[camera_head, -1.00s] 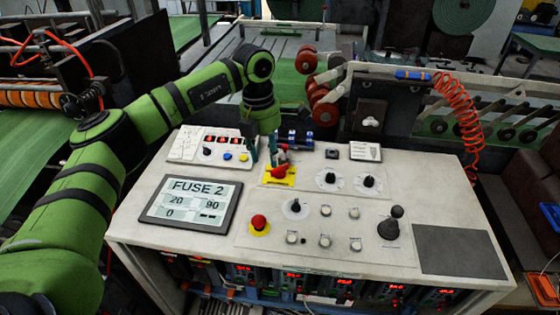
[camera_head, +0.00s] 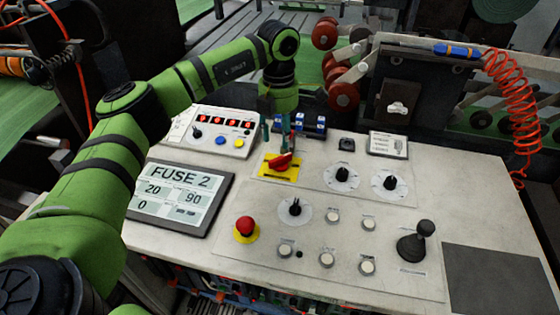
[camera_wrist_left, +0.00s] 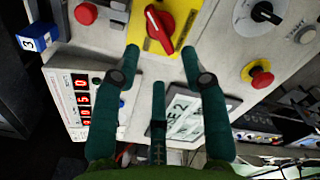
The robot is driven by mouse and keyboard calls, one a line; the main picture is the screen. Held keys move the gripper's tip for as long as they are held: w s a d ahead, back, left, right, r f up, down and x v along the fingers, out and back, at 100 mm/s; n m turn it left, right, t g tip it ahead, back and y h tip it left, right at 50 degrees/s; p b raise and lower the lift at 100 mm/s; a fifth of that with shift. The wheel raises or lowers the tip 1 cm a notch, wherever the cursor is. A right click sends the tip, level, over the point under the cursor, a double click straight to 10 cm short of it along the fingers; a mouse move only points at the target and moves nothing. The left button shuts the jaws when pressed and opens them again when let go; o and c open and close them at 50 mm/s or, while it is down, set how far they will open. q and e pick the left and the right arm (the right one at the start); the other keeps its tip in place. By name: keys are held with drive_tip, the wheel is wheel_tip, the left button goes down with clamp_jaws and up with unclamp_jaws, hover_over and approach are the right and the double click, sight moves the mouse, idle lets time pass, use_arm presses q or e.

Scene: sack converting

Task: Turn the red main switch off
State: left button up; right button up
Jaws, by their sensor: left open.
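The red main switch (camera_head: 280,161) is a rotary handle on a yellow plate (camera_head: 285,176), near the back middle of the white control panel. My left gripper (camera_head: 276,143) points down just behind and above it, with dark teal fingers spread. In the left wrist view, the red handle (camera_wrist_left: 160,29) lies lengthwise on its yellow plate (camera_wrist_left: 180,12), just beyond the open fingertips (camera_wrist_left: 161,52). Nothing is between the fingers there, and I cannot tell whether a fingertip touches the handle. My right gripper is in neither view.
A red mushroom button (camera_head: 245,226) on a yellow base stands in front of the switch. A display reading FUSE 2 (camera_head: 180,196) lies left. Black dials (camera_head: 342,175), small push buttons and a joystick (camera_head: 416,241) are to the right. Blue breakers (camera_head: 314,124) stand behind.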

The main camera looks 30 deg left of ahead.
sight(279, 157)
use_arm(q)
drive_tip(key=shift+f, duration=0.45)
wheel_tip(279, 157, down, 6)
drive_tip(key=p, duration=0.2)
drive_tip(key=shift+w+r+p, duration=0.1)
drive_tip(key=shift+r+p, duration=0.15)
drive_tip(key=shift+p, duration=0.05)
drive_tip(key=shift+w+f, duration=0.1)
drive_tip(key=shift+f, duration=0.3)
clamp_jaws()
